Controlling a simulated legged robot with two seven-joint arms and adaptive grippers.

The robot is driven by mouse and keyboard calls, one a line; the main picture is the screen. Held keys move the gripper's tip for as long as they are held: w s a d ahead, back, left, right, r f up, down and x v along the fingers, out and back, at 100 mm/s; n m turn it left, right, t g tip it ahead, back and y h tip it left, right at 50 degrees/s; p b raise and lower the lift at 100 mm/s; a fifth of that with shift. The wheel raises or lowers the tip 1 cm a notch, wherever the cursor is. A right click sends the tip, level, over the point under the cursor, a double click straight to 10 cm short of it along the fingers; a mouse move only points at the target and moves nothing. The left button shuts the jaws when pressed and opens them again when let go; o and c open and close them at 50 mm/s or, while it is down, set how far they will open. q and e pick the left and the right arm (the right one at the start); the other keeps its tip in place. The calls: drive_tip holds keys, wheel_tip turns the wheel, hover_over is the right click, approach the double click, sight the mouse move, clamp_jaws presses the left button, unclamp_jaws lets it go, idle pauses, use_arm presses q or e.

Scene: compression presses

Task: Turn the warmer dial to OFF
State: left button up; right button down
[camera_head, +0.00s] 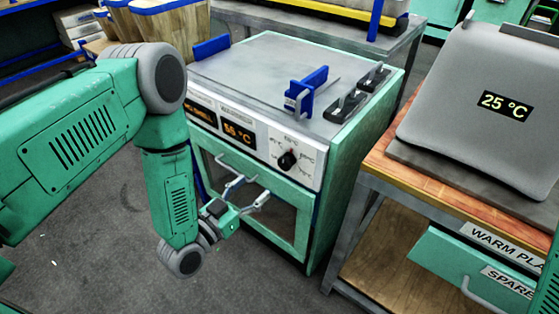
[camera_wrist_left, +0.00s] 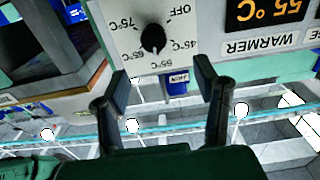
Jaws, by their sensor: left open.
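The warmer (camera_head: 335,165) is a green cabinet with a white control panel and a grey top. Its black dial (camera_head: 288,160) sits at the right of the panel, next to an orange display reading 55 °C. In the left wrist view the dial (camera_wrist_left: 153,38) appears upside down, ringed by OFF, 45, 55, 65 and 75 °C marks; its pointer appears to face 55 °C. My left gripper (camera_head: 249,191) is open and empty, in front of the warmer door, below and left of the dial. Its spread fingers (camera_wrist_left: 160,84) are apart from the dial. My right gripper is not in view.
A door handle (camera_head: 235,170) is close behind my left gripper. Blue brackets (camera_head: 308,90) stand on the warmer top. At right, a grey press (camera_head: 485,115) reading 25 °C stands on a wooden-topped bench (camera_head: 425,185). Grey floor (camera_head: 100,245) is open at lower left.

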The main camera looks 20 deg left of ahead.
sight(284, 165)
use_arm(q)
drive_tip(key=x, duration=0.3)
drive_tip(key=d+b+x, duration=0.1)
drive_tip(key=x, duration=0.3)
drive_tip(key=d+x, duration=0.1)
drive_tip(key=x, duration=0.2)
drive_tip(key=shift+d+r, duration=0.1)
drive_tip(key=shift+w+b, duration=0.3)
drive_tip(key=shift+w, duration=0.3)
drive_tip(key=shift+w+a, duration=0.15)
drive_tip(key=shift+a, duration=0.55)
drive_tip(key=shift+d, duration=0.35)
drive_tip(key=c, duration=0.8)
drive_tip(key=shift+d, duration=0.3)
drive_tip(key=c, duration=0.4)
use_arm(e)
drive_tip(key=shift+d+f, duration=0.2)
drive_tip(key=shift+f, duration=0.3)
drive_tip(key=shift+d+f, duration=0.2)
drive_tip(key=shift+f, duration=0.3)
